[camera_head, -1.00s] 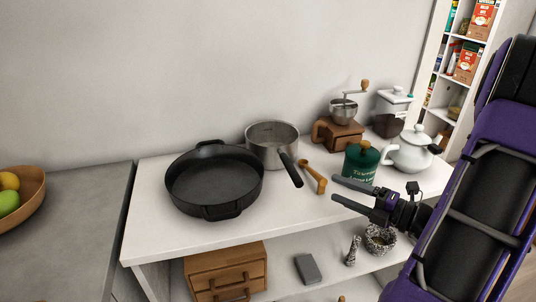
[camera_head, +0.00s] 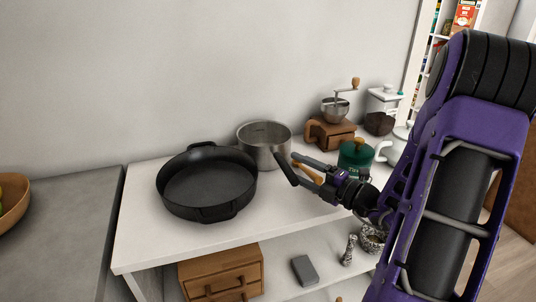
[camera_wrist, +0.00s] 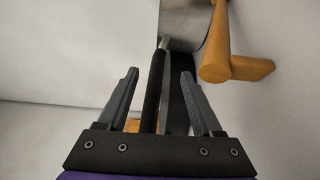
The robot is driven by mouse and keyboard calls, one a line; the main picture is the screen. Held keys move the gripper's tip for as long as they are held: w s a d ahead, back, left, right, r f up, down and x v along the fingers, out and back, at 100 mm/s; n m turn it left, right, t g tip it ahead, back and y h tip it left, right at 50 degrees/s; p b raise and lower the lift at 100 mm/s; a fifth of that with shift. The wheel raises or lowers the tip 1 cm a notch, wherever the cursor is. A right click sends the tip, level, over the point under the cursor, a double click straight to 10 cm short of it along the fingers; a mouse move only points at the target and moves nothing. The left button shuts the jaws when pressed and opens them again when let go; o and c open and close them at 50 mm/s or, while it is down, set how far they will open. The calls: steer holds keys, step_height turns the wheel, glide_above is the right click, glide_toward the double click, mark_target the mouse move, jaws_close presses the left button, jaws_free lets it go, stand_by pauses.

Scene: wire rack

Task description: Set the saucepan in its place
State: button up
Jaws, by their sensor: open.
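The steel saucepan (camera_head: 264,150) stands upright on the white top shelf, right of the black pan. Its dark handle (camera_head: 285,170) points towards the front right. My gripper (camera_head: 296,170) is open at the handle, reaching in from the right. In the wrist view the handle (camera_wrist: 155,90) runs between the two open fingers (camera_wrist: 160,72), nearer the left one, with no clear contact. The steel side of the saucepan (camera_wrist: 182,22) shows ahead of the fingertips.
A wooden utensil (camera_wrist: 222,60) lies right of the handle, close to my gripper. A black two-handled pan (camera_head: 207,183) stands left of the saucepan. A green canister (camera_head: 356,157), white teapot and wooden grinder (camera_head: 331,133) stand at the right. The shelf's front left is clear.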

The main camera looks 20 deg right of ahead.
mark_target(284, 159)
steer(key=shift+b+x, duration=0.55)
steer(key=shift+x, duration=2.15)
steer(key=shift+r, duration=0.2)
jaws_close()
steer(key=shift+r, duration=0.15)
